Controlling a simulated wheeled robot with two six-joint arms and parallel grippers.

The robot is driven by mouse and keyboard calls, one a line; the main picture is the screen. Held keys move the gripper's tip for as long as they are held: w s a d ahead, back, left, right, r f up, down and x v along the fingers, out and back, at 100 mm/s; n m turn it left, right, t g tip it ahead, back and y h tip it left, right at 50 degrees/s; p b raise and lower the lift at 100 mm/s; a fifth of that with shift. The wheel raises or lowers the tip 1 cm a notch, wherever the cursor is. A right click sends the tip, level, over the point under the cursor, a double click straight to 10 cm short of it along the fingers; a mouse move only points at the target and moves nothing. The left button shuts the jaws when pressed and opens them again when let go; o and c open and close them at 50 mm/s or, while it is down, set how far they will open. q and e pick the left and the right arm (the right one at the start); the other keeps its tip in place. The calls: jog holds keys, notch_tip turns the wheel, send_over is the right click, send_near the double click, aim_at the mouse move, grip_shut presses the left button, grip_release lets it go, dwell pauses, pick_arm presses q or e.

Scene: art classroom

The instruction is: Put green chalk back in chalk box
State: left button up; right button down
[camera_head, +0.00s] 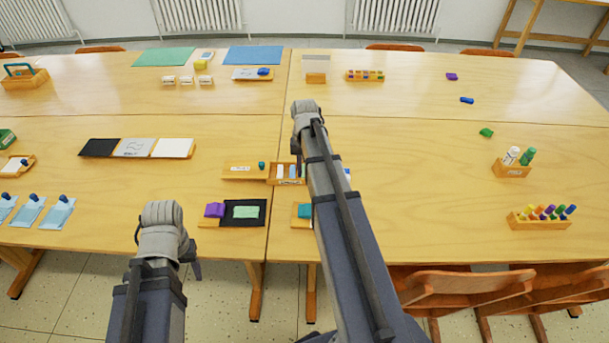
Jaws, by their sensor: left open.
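A small wooden box (275,179) with white and blue pieces, apparently the chalk box, sits mid-table, partly hidden behind my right arm. A small teal-green piece (262,166) is on the wooden tray (240,172) just left of it. I cannot tell if it is the green chalk. A green lump (486,132) lies alone on the right table. My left gripper (192,266) is open, low at the table's front edge, apart from these things. My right gripper (299,167) is beside the box, mostly hidden by its arm; its fingers are unclear.
A purple block and a black-framed green pad (243,212) lie at the front edge. Black, grey and white panels (137,148) lie left. Wooden holders with bottles (512,169) and markers (540,220) stand right. Chairs (465,290) stand at front right. The right table's middle is clear.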

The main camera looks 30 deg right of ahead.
jog(key=shift+r, duration=0.1)
jog(key=shift+f+b, duration=0.3)
jog(key=shift+f, duration=0.1)
jog(key=c, duration=0.8)
grip_release()
jog(key=shift+r, duration=0.1)
jog(key=shift+r, duration=0.1)
jog(key=r+p, duration=0.8)
jog(key=shift+s, duration=0.25)
jog(key=shift+f, duration=0.1)
